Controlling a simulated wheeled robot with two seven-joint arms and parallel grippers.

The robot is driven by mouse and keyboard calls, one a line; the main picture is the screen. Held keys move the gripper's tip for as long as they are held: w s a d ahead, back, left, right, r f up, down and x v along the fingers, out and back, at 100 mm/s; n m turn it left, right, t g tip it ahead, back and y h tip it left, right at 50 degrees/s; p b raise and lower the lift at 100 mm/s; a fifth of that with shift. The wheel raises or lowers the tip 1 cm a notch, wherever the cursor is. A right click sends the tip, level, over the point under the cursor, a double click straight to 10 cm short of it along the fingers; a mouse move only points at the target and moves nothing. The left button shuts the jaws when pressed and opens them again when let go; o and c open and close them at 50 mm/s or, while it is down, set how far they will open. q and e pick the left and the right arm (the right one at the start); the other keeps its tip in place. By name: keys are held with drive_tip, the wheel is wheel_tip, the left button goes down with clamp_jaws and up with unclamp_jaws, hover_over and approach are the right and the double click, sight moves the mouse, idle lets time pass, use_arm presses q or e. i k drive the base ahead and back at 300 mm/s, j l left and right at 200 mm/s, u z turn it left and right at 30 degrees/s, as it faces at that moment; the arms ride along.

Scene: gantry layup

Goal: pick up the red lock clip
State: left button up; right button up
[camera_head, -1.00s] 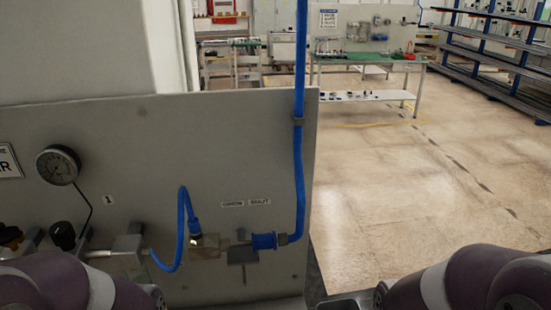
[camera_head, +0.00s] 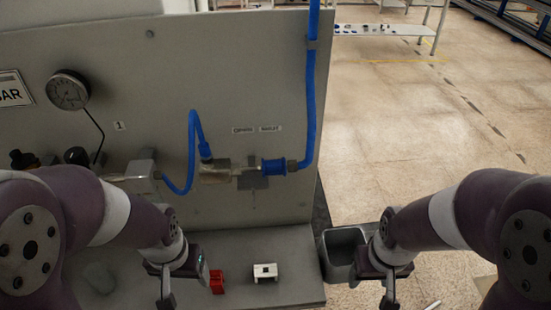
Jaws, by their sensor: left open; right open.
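The red lock clip (camera_head: 217,282) lies on the grey ledge in front of the upright panel, low in the head view. My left gripper (camera_head: 168,296) points down just left of the clip, apart from it in the picture; it is open, and its lower end is near the bottom edge of the picture. My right gripper (camera_head: 390,292) points down at the right, in front of the grey bin; it is open, with nothing seen between its fingers.
A white block (camera_head: 265,272) sits on the ledge (camera_head: 293,262) right of the clip. A grey bin (camera_head: 343,250) hangs at the ledge's right end. The panel (camera_head: 262,85) carries a gauge (camera_head: 68,91), blue hose (camera_head: 311,100) and fittings. Open floor lies to the right.

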sight(216, 277)
drive_tip(key=i+l+u, duration=0.1)
drive_tip(key=l+u, duration=0.4)
drive_tip(key=l, duration=0.25)
drive_tip(key=l+u, duration=0.45)
drive_tip(key=l, duration=0.3)
